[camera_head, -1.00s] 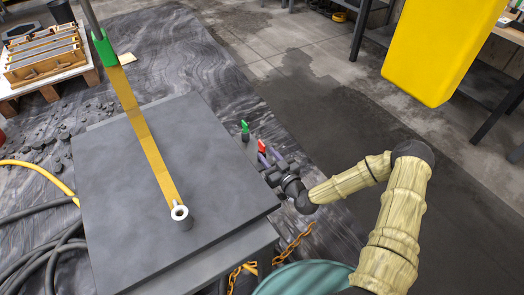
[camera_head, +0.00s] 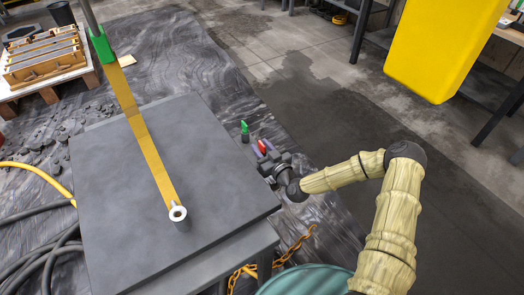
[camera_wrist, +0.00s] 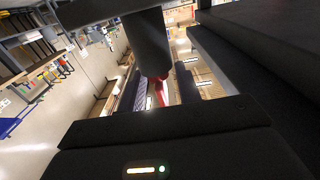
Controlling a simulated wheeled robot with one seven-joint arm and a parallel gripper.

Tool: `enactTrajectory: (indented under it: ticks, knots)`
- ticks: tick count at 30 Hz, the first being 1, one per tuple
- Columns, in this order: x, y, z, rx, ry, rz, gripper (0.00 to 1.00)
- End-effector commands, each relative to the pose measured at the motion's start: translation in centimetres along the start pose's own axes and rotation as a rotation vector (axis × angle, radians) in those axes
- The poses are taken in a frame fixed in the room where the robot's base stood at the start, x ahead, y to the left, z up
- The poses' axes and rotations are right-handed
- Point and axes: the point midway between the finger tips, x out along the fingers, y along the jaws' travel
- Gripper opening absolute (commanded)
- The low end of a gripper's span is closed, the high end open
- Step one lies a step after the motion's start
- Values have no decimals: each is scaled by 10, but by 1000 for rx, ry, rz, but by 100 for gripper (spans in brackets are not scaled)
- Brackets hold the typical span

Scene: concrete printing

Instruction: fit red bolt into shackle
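The red bolt (camera_head: 262,146) shows as a small red piece beyond the right edge of the dark slab. In the wrist view, the red bolt (camera_wrist: 157,92) lies between the fingers, with a gap showing on at least one side, so the gripper looks open. A dark cylinder partly hides it there. No shackle is clearly recognisable. A pale ring (camera_head: 177,213) on a short grey post stands on the slab at the lower end of a yellow strap (camera_head: 145,135); I cannot tell whether this is the shackle.
A green-topped piece (camera_head: 244,128) stands just behind the red bolt. The dark slab (camera_head: 120,190) fills the left middle. An orange chain (camera_head: 290,250) hangs near its front right corner. A yellow block (camera_head: 435,50) hangs at upper right. Open floor lies right of my arm.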

Motion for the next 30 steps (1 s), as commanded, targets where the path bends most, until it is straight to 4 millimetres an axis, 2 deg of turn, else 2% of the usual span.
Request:
enactTrajectory:
  ticks: [8,13,25,30]
  knots:
    - [0,0,0,0,0,0,34]
    - [0,0,0,0,0,0,0]
    - [-1,1,-2,0,-1,2,0]
    - [0,1,-20,-2,1,0,0]
